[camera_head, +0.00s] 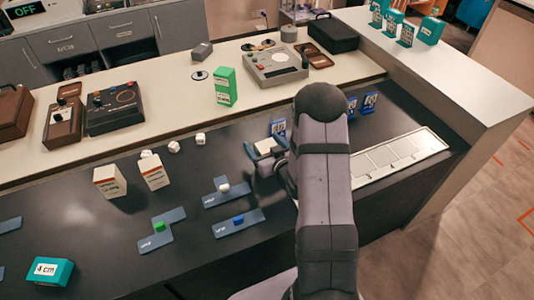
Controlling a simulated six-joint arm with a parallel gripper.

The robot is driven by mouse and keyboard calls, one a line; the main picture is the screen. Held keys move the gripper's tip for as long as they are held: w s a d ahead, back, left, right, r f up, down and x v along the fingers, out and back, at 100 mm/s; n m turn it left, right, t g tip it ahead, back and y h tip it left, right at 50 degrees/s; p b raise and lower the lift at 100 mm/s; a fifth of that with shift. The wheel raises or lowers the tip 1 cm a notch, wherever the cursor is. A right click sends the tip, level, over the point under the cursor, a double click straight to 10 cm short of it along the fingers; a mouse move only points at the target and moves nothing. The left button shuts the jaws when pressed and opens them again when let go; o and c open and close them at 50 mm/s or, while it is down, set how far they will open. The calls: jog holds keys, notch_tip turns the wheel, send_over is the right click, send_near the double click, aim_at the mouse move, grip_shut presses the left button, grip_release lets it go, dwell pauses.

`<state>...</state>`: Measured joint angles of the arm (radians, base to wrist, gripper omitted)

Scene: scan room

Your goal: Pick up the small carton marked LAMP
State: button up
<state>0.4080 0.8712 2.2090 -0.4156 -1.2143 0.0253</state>
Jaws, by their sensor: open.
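Two small white cartons with orange-red print, one on the left (109,182) and one just right of it (154,172), stand upright on the dark counter. A green carton (225,87) with white labels stands on the raised pale shelf. The print on these is too small to read, so I cannot tell which is marked LAMP. My gripper (265,155) is open over the dark counter, right of the white cartons and apart from them. A pale object (266,146) shows by its fingers; I cannot tell whether it lies between or behind them. My arm hides part of the counter.
Blue plates with a green piece (159,227), a blue piece (238,220) and a white piece (224,187) lie in front. A teal "4 cm" block (50,272) is at front left. White cubes (174,147) lie behind the cartons. A pale tray (400,155) is at right.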

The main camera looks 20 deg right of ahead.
jog(key=shift+w+f, duration=0.15)
jog(key=shift+w, duration=0.2)
jog(key=c, duration=1.2)
jog(key=shift+r+b, duration=0.5)
jog(key=shift+r, duration=4.55)
